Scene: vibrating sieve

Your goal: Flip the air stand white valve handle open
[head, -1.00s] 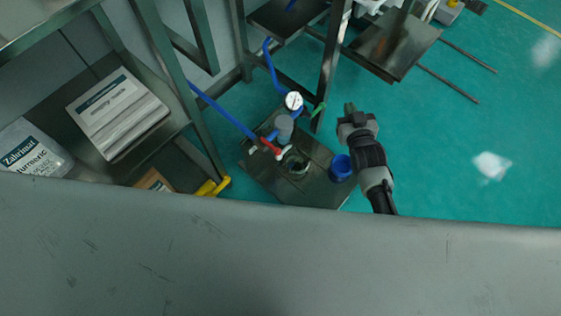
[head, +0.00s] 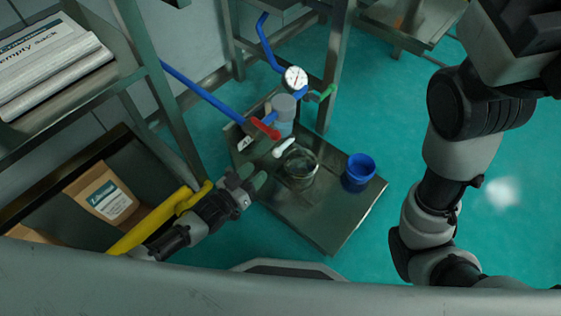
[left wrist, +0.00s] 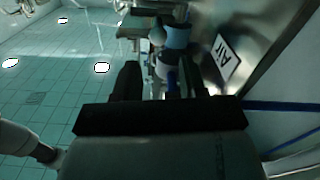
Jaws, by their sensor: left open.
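The white valve handle (head: 284,147) sticks out on the air stand, just below and right of a red valve handle (head: 265,128). My left gripper (head: 252,178) is open and empty, low and left of the white handle and apart from it. In the left wrist view a pale rounded piece (left wrist: 158,35), perhaps the white handle's end, shows beyond the open fingers (left wrist: 157,75). The "Air" label (left wrist: 226,58) shows to its right. My right arm stands at the right of the head view; its gripper is out of the picture.
A glass jar (head: 300,170) and a blue cup (head: 358,172) stand on the metal base plate (head: 335,215). A pressure gauge (head: 295,77) and blue hose (head: 205,100) are behind. A yellow bar (head: 150,228) and shelf with a bag (head: 106,198) lie left.

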